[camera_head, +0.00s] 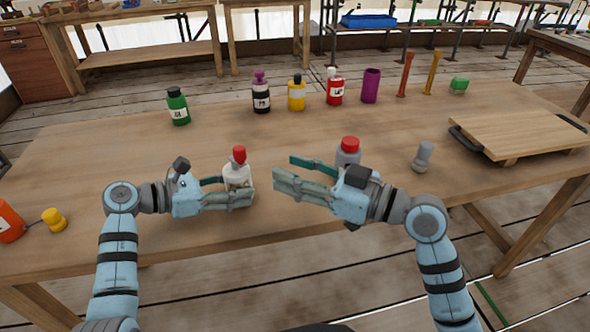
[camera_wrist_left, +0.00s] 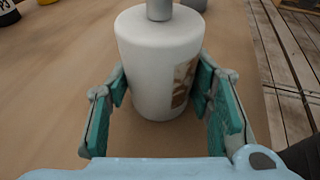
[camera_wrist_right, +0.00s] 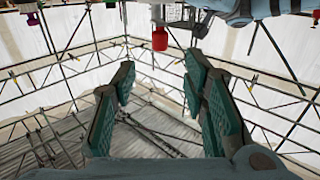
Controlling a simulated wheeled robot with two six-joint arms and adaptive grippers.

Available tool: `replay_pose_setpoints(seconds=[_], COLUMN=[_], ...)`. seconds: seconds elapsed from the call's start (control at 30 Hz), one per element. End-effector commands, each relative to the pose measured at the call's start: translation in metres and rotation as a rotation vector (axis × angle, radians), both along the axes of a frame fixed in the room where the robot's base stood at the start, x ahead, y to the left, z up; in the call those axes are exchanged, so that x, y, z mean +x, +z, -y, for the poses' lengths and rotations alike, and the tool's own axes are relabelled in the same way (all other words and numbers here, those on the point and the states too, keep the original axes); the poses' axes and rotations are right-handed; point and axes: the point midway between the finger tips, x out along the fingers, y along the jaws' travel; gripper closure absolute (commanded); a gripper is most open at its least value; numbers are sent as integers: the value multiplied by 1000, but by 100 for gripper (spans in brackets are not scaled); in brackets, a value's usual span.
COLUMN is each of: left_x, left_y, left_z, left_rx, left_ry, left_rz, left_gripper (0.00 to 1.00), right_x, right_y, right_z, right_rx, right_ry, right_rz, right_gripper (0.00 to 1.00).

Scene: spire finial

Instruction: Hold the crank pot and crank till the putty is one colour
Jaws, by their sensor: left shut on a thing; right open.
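A white pot (camera_head: 237,176) with a grey stem and a red knob (camera_head: 239,154) stands upright near the table's front. I take it for the crank pot; no crank arm is clear. My left gripper (camera_head: 228,191) is shut on its body. In the left wrist view the fingers flank the white pot (camera_wrist_left: 158,60), with a brown label on its right side. My right gripper (camera_head: 285,175) is open and empty, right of the pot and apart from it. In the right wrist view a red knob (camera_wrist_right: 160,39) shows beyond the fingers. The putty is not visible.
A grey container with a red lid (camera_head: 349,146) stands behind my right gripper, partly hidden. A grey object (camera_head: 423,157) and a wooden board (camera_head: 525,132) are to the right. Several bottles line the back. An orange container (camera_head: 8,222) and yellow piece (camera_head: 54,220) are at left.

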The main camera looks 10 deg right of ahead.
Motion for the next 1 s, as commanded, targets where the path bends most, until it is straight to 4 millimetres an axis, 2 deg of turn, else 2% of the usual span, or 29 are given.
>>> replay_pose_setpoints(seconds=[0.17, 0.27, 0.33, 0.4, 0.5, 0.57, 0.67, 0.73, 0.8, 1.0], left_x=[0, 0, 0, 0, 0, 0, 0, 0, 0, 0], left_y=[0, 0, 0, 0, 0, 0, 0, 0, 0, 0], left_z=[-1, -1, -1, -1, 0, 0, -1, 0, 0, 0], left_rx=[1, 1, 0, 0, 0, 0, 1, 1, 1, 1], left_ry=[0, 1, 0, 0, 0, 0, 0, 0, 0, 0], left_rz=[0, 0, 0, 0, 0, 1, 0, 0, 0, 0], left_gripper=[68, 68, 68, 68, 68, 68, 68, 68, 68, 68], right_x=[1, 6, 27, 57, 85, 91, 86, 75, 67, 73], right_y=[1, 25, 50, 58, 53, 45, 24, 6, 5, 5], right_z=[-1, -2, 1, 2, -4, -9, -16, -17, -23, -60], right_rx=[0, 5, 35, 61, 54, 48, 48, 44, 14, 4], right_ry=[-1, 0, -2, 41, 167, 261, 410, 495, 536, 538], right_rz=[4, 58, 80, 28, -43, -69, -87, -71, -13, 4], right_gripper=[60, 60, 60, 60, 60, 60, 60, 60, 60, 60])
